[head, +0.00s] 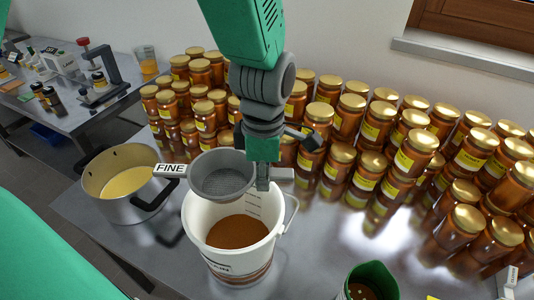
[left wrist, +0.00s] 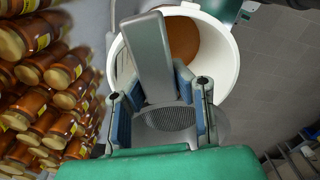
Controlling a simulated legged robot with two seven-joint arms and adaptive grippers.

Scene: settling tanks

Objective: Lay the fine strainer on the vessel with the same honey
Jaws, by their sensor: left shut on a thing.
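The fine strainer (head: 222,184), a round grey mesh bowl with a "FINE" tag (head: 170,169), is in my left gripper (head: 262,182). The gripper is shut on its grey handle, seen in the left wrist view (left wrist: 150,60); the mesh (left wrist: 170,118) lies between and beyond the fingers (left wrist: 165,105). In the head view the strainer overlaps the back left rim of a white bucket (head: 205,217) holding amber-brown honey (head: 238,232). I cannot tell whether it touches the rim. A steel pot (head: 150,212) at left holds pale yellow honey (head: 125,182). My right gripper is not in view.
Many gold-lidded honey jars (head: 370,170) fill the table's back and right. A green vessel (head: 372,272) with dark contents stands at the front edge. Bare steel table (head: 310,250) lies right of the bucket. A side bench (head: 95,120) with bottles stands at left.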

